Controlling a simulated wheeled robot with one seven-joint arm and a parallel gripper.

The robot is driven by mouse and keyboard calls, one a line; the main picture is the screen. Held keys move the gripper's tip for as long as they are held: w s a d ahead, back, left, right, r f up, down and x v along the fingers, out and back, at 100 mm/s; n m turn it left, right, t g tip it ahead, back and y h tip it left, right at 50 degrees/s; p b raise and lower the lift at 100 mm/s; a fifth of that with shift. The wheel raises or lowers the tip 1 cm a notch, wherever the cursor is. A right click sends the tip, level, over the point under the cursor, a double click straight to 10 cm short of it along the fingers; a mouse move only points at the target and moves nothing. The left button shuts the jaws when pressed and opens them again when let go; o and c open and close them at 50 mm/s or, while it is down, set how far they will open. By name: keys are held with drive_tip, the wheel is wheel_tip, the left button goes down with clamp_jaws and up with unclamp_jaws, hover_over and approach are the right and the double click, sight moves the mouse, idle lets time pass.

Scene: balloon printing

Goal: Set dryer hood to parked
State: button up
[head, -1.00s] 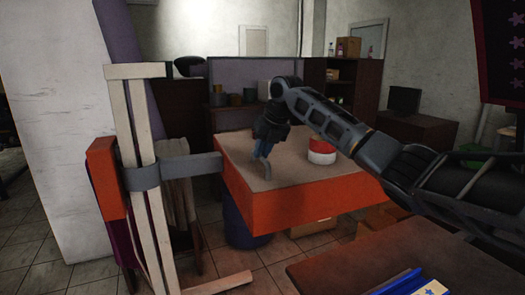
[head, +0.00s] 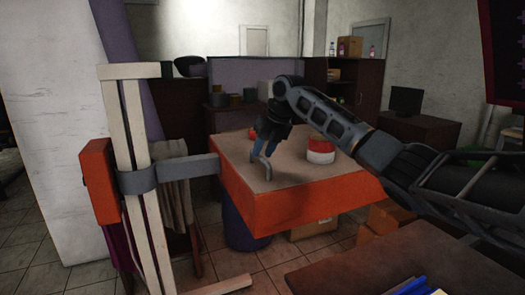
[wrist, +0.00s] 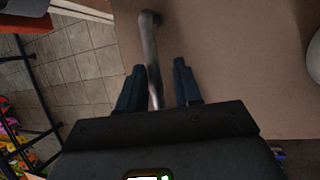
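The dryer hood (head: 285,205) is a wide orange box with a flat brown top. A grey bracket (head: 188,167) joins it to a pale upright stand (head: 135,165) on its left. A grey bent handle (head: 267,168) rises from the hood's top near its left side. My gripper (head: 263,148) is over the hood at this handle, its blue fingers pointing down. In the wrist view, the handle (wrist: 150,40) runs between the two parted fingers (wrist: 159,82), nearer the left one. A gap shows on the right side. Whether a finger touches the handle I cannot tell.
A red and white round piece (head: 320,151) sits on the hood's top, right of my gripper. A brown table (head: 350,265) is in front. A blue bin (head: 243,230) and cardboard boxes (head: 388,218) are under and beside the hood. Tiled floor shows at left.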

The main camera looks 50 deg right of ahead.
drive_tip(key=shift+o, duration=0.6)
drive_tip(key=shift+a, duration=0.1)
drive_tip(key=b+v, duration=0.1)
drive_tip(key=v, duration=0.6)
drive_tip(key=shift+s+r+b, duration=0.15)
drive_tip(key=shift+r+b, duration=0.15)
drive_tip(key=shift+r, duration=0.05)
drive_tip(key=shift+s, duration=0.1)
